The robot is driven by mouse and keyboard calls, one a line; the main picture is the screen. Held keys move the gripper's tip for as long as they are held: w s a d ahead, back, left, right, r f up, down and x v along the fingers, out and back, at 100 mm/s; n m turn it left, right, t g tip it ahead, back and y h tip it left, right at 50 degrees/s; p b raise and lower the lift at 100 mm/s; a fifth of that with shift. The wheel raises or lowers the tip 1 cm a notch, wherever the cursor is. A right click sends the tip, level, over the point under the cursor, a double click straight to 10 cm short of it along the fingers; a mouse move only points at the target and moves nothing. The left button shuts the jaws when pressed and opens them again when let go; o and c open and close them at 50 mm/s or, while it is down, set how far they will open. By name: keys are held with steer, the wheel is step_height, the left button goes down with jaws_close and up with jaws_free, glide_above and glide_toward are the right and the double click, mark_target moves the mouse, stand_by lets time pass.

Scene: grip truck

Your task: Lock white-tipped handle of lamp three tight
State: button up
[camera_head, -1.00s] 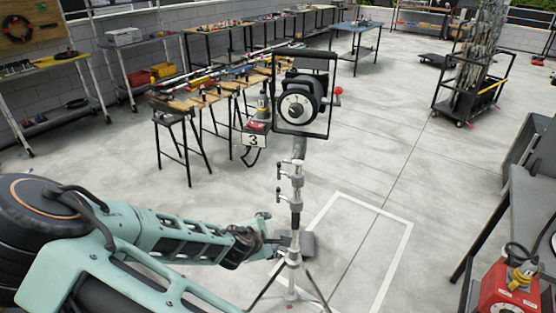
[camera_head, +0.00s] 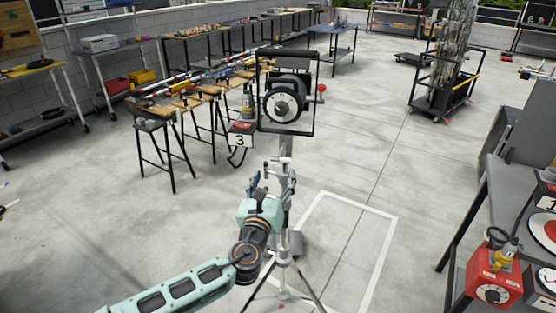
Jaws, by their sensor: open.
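Lamp three (camera_head: 285,103) is a round dark lamp head in a square black frame on an upright stand. A tag (camera_head: 240,140) with a 3 hangs at its left. My gripper (camera_head: 272,180) points up at the stand's upper column, just below the lamp, with its fingers apart on either side of the clamp area. A small pale-tipped handle (camera_head: 271,160) shows just above the fingers. I cannot tell whether the gripper touches it. My gripper and wrist hide the lower handle and part of the column.
Sawhorses with boards (camera_head: 160,125) stand behind left. A wheeled cart (camera_head: 445,95) stands at the back right.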

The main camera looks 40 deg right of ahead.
mark_target(280, 161)
steer(key=x, duration=1)
steer(key=shift+d, duration=0.1)
steer(key=c, duration=1.2)
